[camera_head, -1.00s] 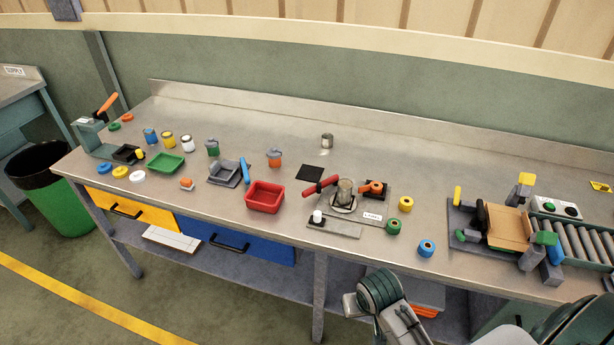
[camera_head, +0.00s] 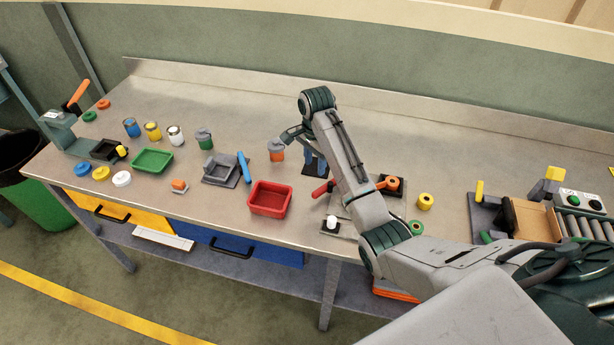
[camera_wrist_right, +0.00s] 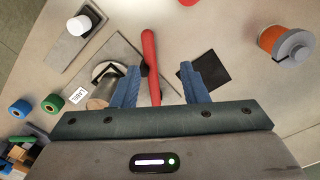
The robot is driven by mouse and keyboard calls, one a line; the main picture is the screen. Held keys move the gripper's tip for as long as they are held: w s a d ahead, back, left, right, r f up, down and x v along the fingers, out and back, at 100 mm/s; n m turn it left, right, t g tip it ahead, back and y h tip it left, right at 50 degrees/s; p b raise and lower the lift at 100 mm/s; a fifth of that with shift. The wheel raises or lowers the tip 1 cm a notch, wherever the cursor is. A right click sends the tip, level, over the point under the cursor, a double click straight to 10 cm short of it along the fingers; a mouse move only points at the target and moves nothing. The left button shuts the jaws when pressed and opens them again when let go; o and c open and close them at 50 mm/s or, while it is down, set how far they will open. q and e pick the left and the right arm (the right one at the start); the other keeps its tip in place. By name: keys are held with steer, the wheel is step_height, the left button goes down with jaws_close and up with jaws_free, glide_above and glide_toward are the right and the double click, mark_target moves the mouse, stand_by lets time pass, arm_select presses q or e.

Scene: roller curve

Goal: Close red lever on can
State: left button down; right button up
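The red lever (camera_head: 322,190) sticks out to the left from under my right arm in the head view. In the right wrist view the red lever (camera_wrist_right: 149,55) runs between the two blue fingers of my right gripper (camera_wrist_right: 170,62). These fingers are spread apart, with gaps on both sides of the lever. The metal can (camera_wrist_right: 104,87) sits on its plate left of the lever, partly covered by the left finger. My arm hides the can in the head view. There my right gripper (camera_head: 313,162) points down over the bench. My left gripper is out of view.
A red tray (camera_head: 270,199) stands left of the lever. An orange can with a grey lid (camera_head: 277,151) is behind it. A white knob (camera_head: 332,222) stands on the fixture in front. A dark square (camera_wrist_right: 208,72) lies beside the right finger. The bench behind is mostly clear.

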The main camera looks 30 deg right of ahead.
mark_target(317, 190)
steer(key=f, duration=0.2)
steer(key=s+f, duration=0.1)
steer(key=f, duration=0.5)
steer(key=shift+s+f, duration=0.25)
steer(key=shift+s, duration=0.1)
steer(key=shift+s+f, duration=0.35)
steer(key=shift+s, duration=0.1)
steer(key=shift+w+f, duration=0.15)
steer(key=shift+w, duration=0.15)
steer(key=shift+c, duration=1.1)
steer(key=c, duration=0.4)
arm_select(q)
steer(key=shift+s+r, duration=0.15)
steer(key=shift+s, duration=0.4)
arm_select(e)
jaws_close()
